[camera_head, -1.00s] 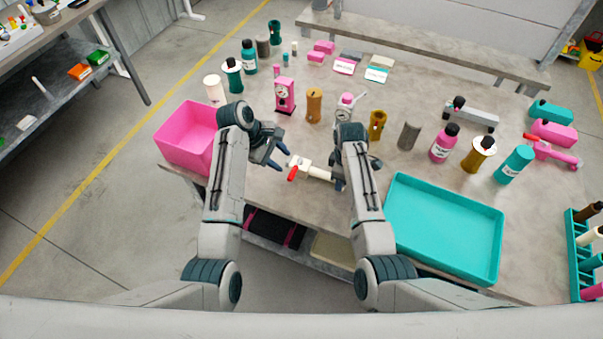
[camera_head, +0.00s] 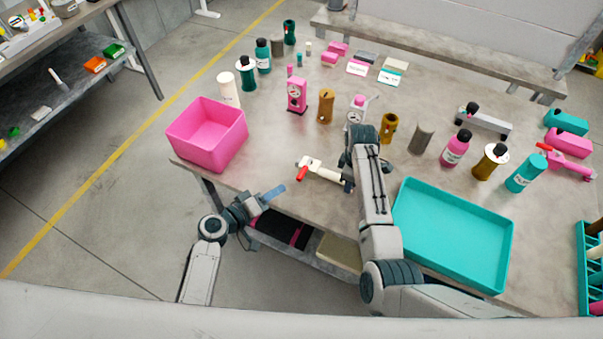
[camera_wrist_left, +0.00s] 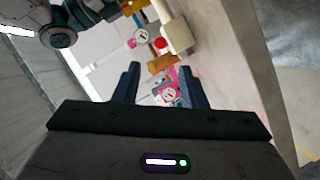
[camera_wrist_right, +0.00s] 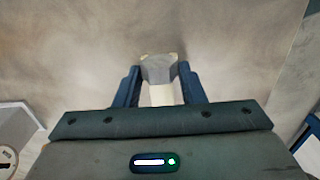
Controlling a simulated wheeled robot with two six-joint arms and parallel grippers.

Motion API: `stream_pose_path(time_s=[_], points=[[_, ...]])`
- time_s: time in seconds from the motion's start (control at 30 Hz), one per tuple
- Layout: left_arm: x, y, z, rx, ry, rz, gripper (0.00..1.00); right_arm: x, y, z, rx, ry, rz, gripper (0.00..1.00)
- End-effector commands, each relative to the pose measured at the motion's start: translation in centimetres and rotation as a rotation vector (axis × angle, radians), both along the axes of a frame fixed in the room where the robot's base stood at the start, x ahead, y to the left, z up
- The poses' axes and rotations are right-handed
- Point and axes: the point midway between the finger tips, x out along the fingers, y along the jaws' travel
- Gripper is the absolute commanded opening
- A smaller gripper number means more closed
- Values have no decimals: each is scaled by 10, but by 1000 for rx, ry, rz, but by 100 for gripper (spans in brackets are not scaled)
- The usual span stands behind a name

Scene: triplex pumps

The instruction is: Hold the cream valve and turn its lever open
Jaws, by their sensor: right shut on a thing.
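The cream valve (camera_head: 326,173) is at the near part of the table with its red lever (camera_head: 302,174) at its left end. My right gripper (camera_head: 350,182) is at the valve's right end. In the right wrist view its fingers (camera_wrist_right: 158,88) are shut on the cream body (camera_wrist_right: 161,94), with a grey end beyond it. My left gripper (camera_head: 272,193) is near the table's front edge, to the left of and apart from the valve. In the left wrist view its fingers (camera_wrist_left: 160,85) are spread with nothing between them. The valve (camera_wrist_left: 176,32) and red lever (camera_wrist_left: 160,43) show beyond them.
A pink bin (camera_head: 206,135) stands at the table's left. A teal tray (camera_head: 455,236) lies at the right, beside my right arm. Several bottles and pumps stand behind the valve, including a pink pump (camera_head: 297,94) and a brown cylinder (camera_head: 326,105). Table left of the valve is clear.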

Motion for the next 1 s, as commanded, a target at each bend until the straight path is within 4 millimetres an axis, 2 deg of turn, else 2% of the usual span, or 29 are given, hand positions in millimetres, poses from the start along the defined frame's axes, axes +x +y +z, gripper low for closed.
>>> stream_pose_path(time_s=[0.17,0.5,0.7,1.0], points=[[6,-4,-1,3,-19,11,38,0,0,1,1,-1,0,0],[55,-47,-15,1,-16,9,38,1,0,1,1,-1,0,0],[77,-66,-22,3,-16,9,38,1,0,1,1,-1,0,0],[87,-75,-25,4,-15,8,38,1,0,1,1,-1,0,0]])
